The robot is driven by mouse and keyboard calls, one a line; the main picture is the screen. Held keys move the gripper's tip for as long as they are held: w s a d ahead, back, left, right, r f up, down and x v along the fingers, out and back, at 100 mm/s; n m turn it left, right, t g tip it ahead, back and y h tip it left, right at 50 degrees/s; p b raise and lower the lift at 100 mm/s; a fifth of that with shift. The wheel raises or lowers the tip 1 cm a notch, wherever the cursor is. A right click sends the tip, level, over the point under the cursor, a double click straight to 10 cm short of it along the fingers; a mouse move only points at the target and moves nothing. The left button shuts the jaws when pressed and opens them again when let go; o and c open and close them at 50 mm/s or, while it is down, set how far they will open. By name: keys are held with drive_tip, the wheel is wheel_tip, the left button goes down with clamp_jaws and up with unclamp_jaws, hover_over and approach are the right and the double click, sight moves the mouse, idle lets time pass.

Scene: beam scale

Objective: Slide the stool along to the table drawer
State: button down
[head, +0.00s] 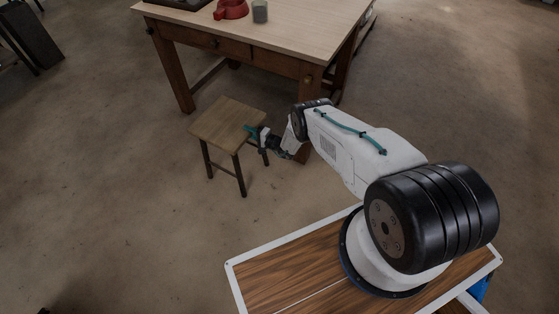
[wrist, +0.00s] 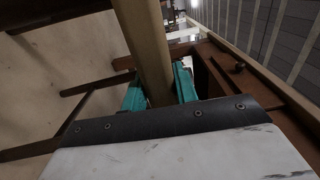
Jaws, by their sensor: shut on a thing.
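The stool (head: 226,117) has a square light-wood seat and dark legs. It stands upright on the floor, in front of the table and apart from it in the head view. My gripper (head: 254,132) is at the right edge of the seat. In the wrist view, the teal fingers of my gripper (wrist: 160,88) are shut on the seat (wrist: 148,45), one on each side. Dark stool legs (wrist: 92,86) stick out to the left. The table drawer (head: 212,43) has a dark knob and looks closed. A brown table front with a knob (wrist: 240,68) shows at right in the wrist view.
The table (head: 285,25) bears a red object (head: 231,9), a grey cup (head: 260,12) and a dark tray at its back left. Its front right leg (head: 308,90) stands close to my arm. Bare floor (head: 120,130) is open left and in front of the stool.

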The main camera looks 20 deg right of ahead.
drive_tip(key=shift+w+a, duration=0.6)
idle(0.3)
